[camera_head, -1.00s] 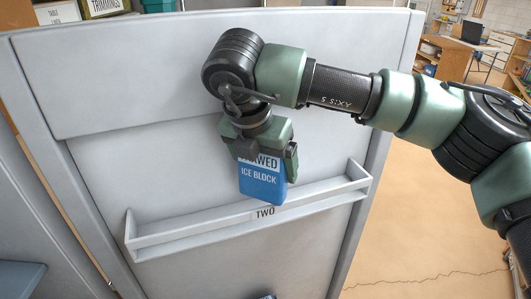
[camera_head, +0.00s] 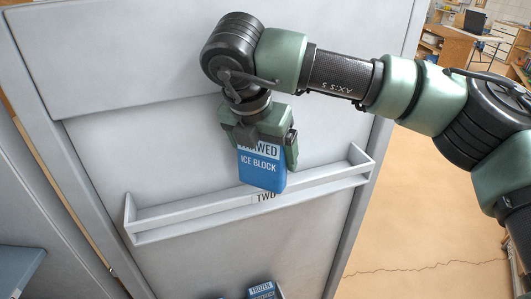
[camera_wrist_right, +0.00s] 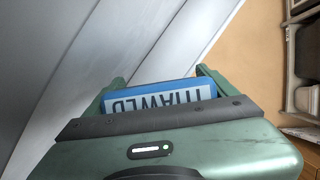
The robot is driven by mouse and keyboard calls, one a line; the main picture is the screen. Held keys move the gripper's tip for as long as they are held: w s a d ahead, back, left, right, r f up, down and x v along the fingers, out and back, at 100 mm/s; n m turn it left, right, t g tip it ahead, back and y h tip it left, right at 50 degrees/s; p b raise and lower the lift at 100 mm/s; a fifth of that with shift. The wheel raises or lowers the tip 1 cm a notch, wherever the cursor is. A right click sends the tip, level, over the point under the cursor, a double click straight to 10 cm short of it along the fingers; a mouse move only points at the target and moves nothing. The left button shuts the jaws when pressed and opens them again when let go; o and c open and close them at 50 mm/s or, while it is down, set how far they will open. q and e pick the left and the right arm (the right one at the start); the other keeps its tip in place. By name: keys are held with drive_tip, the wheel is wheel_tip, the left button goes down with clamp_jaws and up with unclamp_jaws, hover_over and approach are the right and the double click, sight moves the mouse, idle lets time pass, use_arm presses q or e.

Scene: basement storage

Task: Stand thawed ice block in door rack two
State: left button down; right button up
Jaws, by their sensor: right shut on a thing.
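The thawed ice block (camera_head: 262,171) is a blue box with a white label band, held upright by my right gripper (camera_head: 265,150). The gripper is shut on its upper part and hides part of the lettering. In the right wrist view the block's labelled face (camera_wrist_right: 160,96) shows between the fingers. Door rack two (camera_head: 190,213) is a shallow pale rack across the grey door. The block's lower end overlaps the rack's front rail and the top of the "TWO" label (camera_head: 265,197) in the head view. I cannot tell whether it touches the rack. My left gripper is not in view.
More blue boxes (camera_head: 262,291), one lettered "FROZEN", show below at the picture's bottom edge. The rest of rack two looks empty. The door's right edge (camera_head: 366,190) borders open tan floor (camera_head: 430,220). A desk with a laptop (camera_head: 474,22) stands far back.

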drive_tip(key=o, duration=1.6)
